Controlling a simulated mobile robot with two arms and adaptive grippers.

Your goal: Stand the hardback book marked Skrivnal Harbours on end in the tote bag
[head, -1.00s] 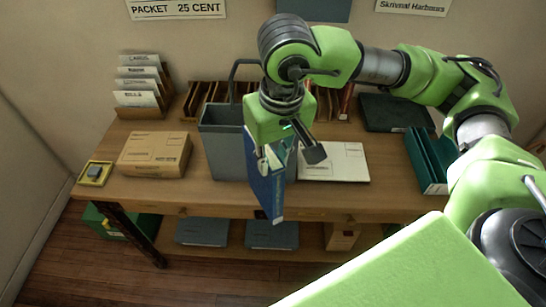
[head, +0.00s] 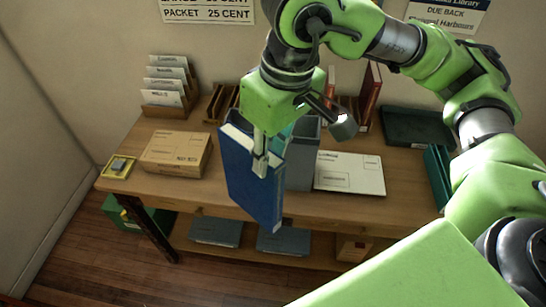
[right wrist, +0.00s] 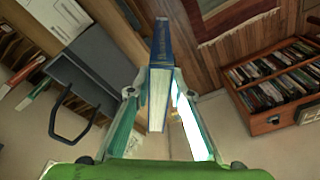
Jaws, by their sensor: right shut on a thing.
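A blue hardback book (head: 248,190) hangs upright, slightly tilted, in my right gripper (head: 262,163), its broad cover facing the head camera. In the right wrist view the book (right wrist: 160,85) sits between the two fingers, pale page edges towards me; its spine lettering is too small to read. The grey tote bag (head: 302,160) stands on the table behind and right of the book, which hides part of it in the head view. The bag (right wrist: 88,65) with its dark handle shows at left in the wrist view. My left gripper is not in view.
A cardboard parcel (head: 176,153) and a card rack (head: 168,88) stand on the left of the wooden table. A white parcel (head: 349,173) lies right of the bag. Upright books (head: 370,95), a dark flat case (head: 415,127) and a green holder (head: 437,175) are further right.

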